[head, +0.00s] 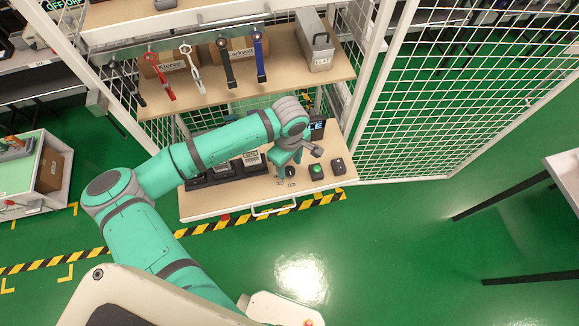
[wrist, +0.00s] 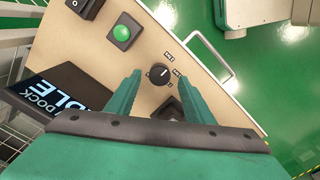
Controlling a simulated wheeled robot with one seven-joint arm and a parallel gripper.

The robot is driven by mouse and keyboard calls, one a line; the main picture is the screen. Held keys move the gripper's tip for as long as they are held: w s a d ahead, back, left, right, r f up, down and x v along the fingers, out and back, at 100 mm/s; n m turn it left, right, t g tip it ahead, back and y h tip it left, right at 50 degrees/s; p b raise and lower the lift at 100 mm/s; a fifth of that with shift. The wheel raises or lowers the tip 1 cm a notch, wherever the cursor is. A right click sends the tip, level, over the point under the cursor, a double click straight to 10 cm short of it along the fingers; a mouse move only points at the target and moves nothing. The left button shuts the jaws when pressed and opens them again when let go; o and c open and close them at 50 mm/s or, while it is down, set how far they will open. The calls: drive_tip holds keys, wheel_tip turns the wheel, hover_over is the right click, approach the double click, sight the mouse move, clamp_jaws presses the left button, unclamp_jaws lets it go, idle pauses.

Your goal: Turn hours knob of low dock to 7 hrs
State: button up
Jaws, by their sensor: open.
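The hours knob (wrist: 158,75) is a round black dial on the beige panel of the low dock (wrist: 205,75). It has a pale pointer line, and small printed labels sit beside it, too small to read. In the head view the knob (head: 291,174) is just below my gripper (head: 286,160). In the wrist view my gripper (wrist: 158,77) is open, with one teal finger on each side of the knob in the picture. The fingers hold nothing. I cannot tell whether the tips are level with the knob or above it.
A green button (wrist: 121,33) and a black rocker switch (wrist: 87,7) are on the same panel. A display reading "DOCK IDLE" (wrist: 60,98) stands behind. Black cradles (head: 222,170) sit left of the knob. A shelf (head: 285,83) with hanging tools is above. A handle (head: 274,209) is in front.

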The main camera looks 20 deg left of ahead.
drive_tip(key=shift+f, duration=1.05)
drive_tip(key=c, duration=1)
drive_tip(key=shift+c, duration=0.2)
